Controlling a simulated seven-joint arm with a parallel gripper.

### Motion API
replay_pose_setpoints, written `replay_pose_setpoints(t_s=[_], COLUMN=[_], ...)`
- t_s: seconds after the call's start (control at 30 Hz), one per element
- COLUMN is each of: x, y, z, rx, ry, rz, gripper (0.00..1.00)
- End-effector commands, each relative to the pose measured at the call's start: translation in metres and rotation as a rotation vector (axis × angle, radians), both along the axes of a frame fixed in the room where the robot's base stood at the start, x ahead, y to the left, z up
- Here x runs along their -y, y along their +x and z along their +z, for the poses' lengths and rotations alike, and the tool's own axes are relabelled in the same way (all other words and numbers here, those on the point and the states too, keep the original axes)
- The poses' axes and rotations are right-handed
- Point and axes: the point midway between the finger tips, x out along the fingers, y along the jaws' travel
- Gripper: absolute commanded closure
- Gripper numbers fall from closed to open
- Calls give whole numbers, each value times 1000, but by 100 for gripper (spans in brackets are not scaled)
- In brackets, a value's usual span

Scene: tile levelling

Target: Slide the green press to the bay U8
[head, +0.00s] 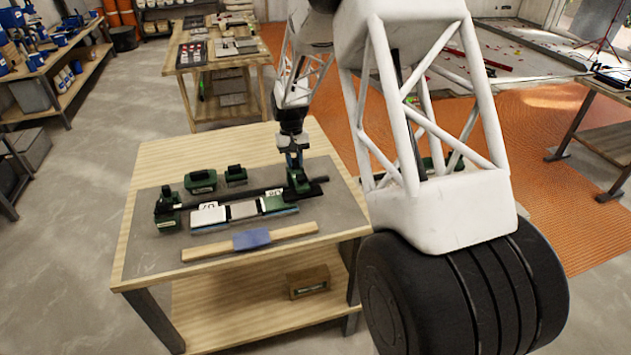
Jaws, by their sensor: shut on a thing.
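My gripper (292,158) points down and is shut on the upper part of the green press (298,181), near the right end of a dark rail (236,197). In front of the rail lie a white tile (208,215), a grey tile (243,210) and a green tile (276,204) in a row. Small labels sit at the white and green tiles, too small to read surely; I cannot tell which bay is U8. The press is behind and slightly right of the green tile.
Another green block (167,212) stands at the rail's left end. Two green-and-black tools (201,181) (235,175) lie behind the rail. A wooden bar with a blue middle (252,239) lies in front of the tiles. The right of the grey mat (340,205) is clear.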

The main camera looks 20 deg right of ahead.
Motion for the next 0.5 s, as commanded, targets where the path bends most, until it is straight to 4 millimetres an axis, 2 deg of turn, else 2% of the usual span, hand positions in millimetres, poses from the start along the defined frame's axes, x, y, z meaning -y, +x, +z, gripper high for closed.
replay_pose_setpoints(t_s=[0.5], x=[-33], y=[1], z=[1], rx=[2], ry=[0], rz=[1], gripper=[97])
